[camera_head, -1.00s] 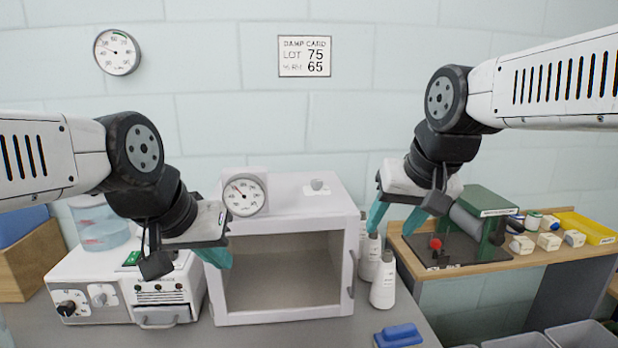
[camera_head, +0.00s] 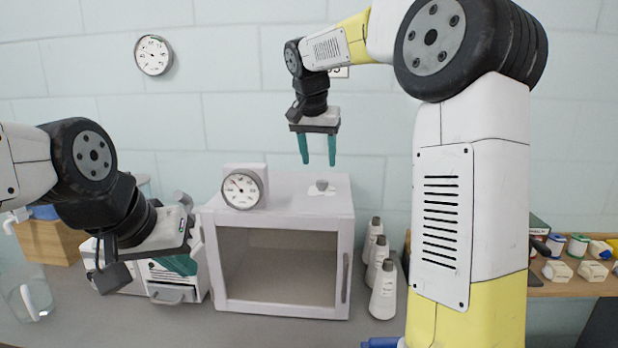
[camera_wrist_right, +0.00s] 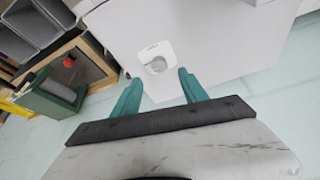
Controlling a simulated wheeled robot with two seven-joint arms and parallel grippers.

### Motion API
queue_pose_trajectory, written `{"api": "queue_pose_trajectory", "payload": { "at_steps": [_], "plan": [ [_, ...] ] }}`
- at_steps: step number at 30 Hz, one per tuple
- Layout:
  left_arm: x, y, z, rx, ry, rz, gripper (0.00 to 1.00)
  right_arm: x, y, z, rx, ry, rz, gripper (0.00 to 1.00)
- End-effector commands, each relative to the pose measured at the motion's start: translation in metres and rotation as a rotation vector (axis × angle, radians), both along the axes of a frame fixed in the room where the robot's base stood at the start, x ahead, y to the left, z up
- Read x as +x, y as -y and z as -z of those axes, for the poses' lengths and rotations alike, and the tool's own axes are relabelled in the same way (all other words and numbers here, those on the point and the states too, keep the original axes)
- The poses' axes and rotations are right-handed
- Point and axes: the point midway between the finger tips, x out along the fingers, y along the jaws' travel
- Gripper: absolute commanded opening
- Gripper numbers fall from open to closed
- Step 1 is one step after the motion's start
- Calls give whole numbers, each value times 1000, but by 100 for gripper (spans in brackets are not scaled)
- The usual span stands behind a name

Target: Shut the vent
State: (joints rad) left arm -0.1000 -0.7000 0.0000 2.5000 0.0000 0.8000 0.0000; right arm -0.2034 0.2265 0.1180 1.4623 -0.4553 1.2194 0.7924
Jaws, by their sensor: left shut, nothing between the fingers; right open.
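The vent is a small grey knob on a white plate (camera_head: 322,187) on top of the white cabinet (camera_head: 280,315). It also shows in the right wrist view (camera_wrist_right: 157,60), ahead of and between the fingertips. My right gripper (camera_head: 318,163) points down above the vent, its teal fingers open and apart from it; the right wrist view shows both fingers (camera_wrist_right: 157,88) with nothing between them. My left gripper (camera_head: 178,264) is shut and empty, in front of the machine left of the cabinet. Whether the vent is open cannot be told.
A round gauge (camera_head: 242,189) stands on the cabinet top, left of the vent. White bottles (camera_head: 383,292) stand right of the cabinet. A clear beaker (camera_head: 28,296) is at the far left. My right arm hides much of the right bench.

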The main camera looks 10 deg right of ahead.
Motion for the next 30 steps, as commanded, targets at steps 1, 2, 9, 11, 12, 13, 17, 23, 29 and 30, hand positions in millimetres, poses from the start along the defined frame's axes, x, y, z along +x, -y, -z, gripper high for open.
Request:
{"api": "queue_pose_trajectory", "payload": {
  "at_steps": [1, 2, 9, 11, 12, 13, 17, 23, 29, 30],
  "plan": [
    [0, 0, 0, 0, 0, 0, 0, 2, 2, 7, -1, -4, 1, 51],
    [0, 0, 0, 0, 0, 0, 0, 3, 3, 11, -1, -4, 1, 51],
    [0, 0, 0, 0, 0, 0, 0, 16, 9, 47, -2, -4, -1, 51],
    [0, 0, 0, 0, 0, 0, 0, 19, 10, 53, -2, -3, -1, 51],
    [0, 0, 0, 0, 0, 0, 0, 21, 10, 57, -2, -3, -1, 51],
    [0, 0, 0, 0, 0, 0, 0, 21, 11, 59, -1, -3, 0, 51],
    [0, 0, 0, 0, 0, 0, 0, 23, 11, 64, 0, -1, -1, 51],
    [0, 0, 0, 0, 0, 0, 0, 24, 11, 65, 0, -1, -1, 51],
    [0, 0, 0, 0, 0, 0, 0, 24, 11, 64, 0, -1, -2, 18],
    [0, 0, 0, 0, 0, 0, 0, 24, 11, 64, 0, -1, -2, 10]
  ]
}}
